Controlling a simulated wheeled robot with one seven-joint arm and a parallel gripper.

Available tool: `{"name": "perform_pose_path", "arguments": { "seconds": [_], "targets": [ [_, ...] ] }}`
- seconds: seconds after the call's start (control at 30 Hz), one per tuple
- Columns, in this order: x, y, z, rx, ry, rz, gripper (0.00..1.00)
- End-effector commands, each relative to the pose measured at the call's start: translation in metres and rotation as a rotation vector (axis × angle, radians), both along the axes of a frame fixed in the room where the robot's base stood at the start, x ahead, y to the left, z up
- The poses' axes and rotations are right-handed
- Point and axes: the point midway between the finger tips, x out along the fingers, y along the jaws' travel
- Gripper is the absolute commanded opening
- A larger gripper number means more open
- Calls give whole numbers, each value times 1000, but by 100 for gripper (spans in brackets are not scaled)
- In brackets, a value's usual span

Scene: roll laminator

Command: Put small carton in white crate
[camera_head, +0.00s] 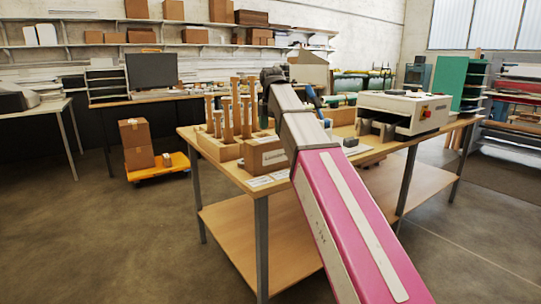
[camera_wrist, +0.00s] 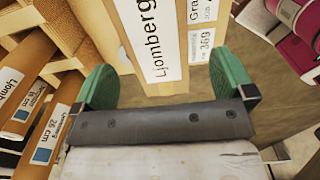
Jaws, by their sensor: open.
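In the wrist view my gripper (camera_wrist: 165,76) is open, with its two green fingers apart. Between and beyond them is a wooden face with a white label reading "Ljomberg" (camera_wrist: 150,38); I cannot tell whether the fingers touch it. In the head view my arm covers the gripper. I cannot make out a white crate for certain in either view.
A wooden rack with upright rolls (camera_head: 222,145) and a labelled box (camera_head: 263,156) stand on the workbench (camera_head: 230,183). The white laminator (camera_head: 403,110) is at the bench's right. Labelled rolls (camera_wrist: 25,80) lie left of my gripper. Floor at left front is clear.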

Motion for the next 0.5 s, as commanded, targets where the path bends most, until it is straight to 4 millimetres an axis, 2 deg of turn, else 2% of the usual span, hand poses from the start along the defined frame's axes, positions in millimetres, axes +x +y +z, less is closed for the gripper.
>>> {"name": "perform_pose_path", "arguments": {
  "seconds": [0.13,0.37,0.5],
  "targets": [
    [-1,0,-24,-1,1,-1,100],
    [1,0,-38,1,-1,-2,100],
    [2,1,-53,-1,1,-2,100]
  ]
}}
